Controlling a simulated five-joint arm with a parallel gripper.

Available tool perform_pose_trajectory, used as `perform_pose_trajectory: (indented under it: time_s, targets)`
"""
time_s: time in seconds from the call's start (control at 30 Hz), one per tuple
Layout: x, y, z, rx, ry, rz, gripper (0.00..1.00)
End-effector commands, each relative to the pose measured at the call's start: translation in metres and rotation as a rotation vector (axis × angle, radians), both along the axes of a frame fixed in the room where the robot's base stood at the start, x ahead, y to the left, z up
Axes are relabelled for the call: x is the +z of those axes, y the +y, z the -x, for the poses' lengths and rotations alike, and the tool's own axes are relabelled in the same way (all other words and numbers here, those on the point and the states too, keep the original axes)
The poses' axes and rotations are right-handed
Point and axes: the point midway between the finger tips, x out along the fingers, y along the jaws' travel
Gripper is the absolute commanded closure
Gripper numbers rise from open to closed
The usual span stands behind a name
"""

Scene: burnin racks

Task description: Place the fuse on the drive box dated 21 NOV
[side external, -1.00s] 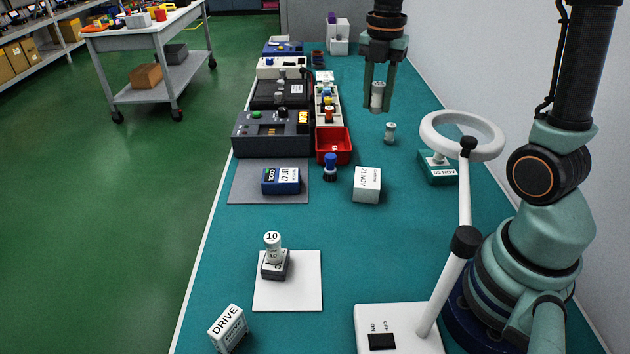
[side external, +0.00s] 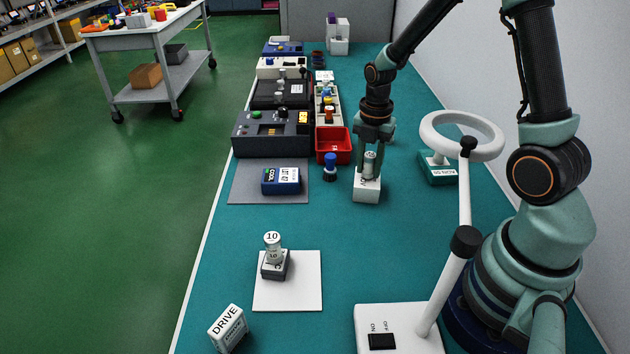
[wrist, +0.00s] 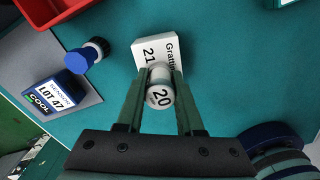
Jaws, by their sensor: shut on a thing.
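A white box (side external: 367,194) stands on the teal bench; in the wrist view the same box (wrist: 143,50) shows a partly covered "21" and a word starting "Gratti". My gripper (side external: 369,172) points down over this box. In the wrist view my gripper (wrist: 160,76) is shut on a pale cylindrical fuse (wrist: 160,95) marked 20. The fuse (side external: 369,160) is upright above the box's top face; I cannot tell whether it touches. A separate white box marked DRIVE (side external: 229,328) stands at the near left.
A ring lamp (side external: 461,135) stands right. The middle bench is clear.

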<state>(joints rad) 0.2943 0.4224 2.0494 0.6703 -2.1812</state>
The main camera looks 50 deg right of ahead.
Motion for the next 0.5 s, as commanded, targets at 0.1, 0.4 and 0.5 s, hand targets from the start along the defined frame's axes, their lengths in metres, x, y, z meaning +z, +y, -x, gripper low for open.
perform_pose_trajectory:
  time_s: [0.1,0.4,0.5]
  targets:
    - [-0.0026,-0.0001,-0.0001,0.0,-0.001,0.001,1.0]
    - [-0.0056,0.0,-0.0001,0.0,0.0,0.0,1.0]
    - [-0.005,0.0,-0.0002,0.0,-0.001,0.001,0.34]
